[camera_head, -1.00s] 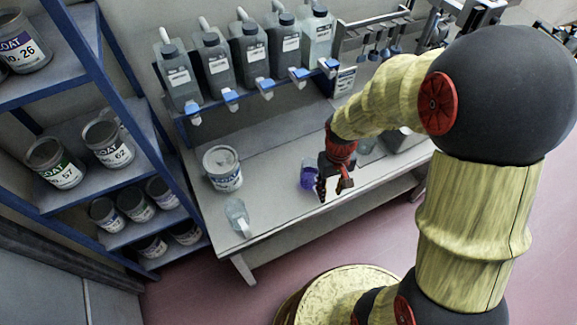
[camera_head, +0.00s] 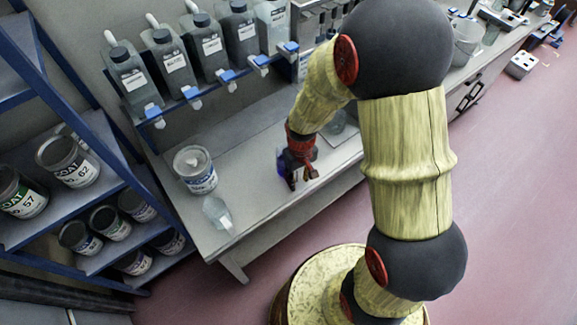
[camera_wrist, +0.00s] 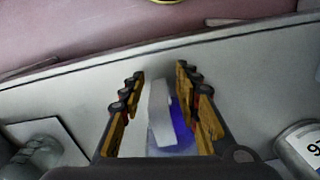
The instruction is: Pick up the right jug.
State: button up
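A clear jug holding purple liquid (camera_head: 283,165) stands on the bench, mostly hidden by my gripper (camera_head: 301,178) in the head view. In the wrist view, its pale upright handle (camera_wrist: 160,112) and purple body (camera_wrist: 183,125) show between the fingers. My gripper (camera_wrist: 157,88) is open there, with one finger on each side of the handle and visible gaps. A clear, seemingly empty jug (camera_head: 217,213) stands at the bench's left front corner. Another clear vessel (camera_head: 336,122) is partly hidden behind my arm.
A white-labelled can (camera_head: 195,170) stands left of the purple jug. Several grey canisters with blue taps (camera_head: 168,62) line a rail at the back. A blue rack of cans (camera_head: 125,170) stands at the left.

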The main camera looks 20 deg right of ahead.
jog(key=c, duration=0.3)
grip_shut()
dwell(0.6)
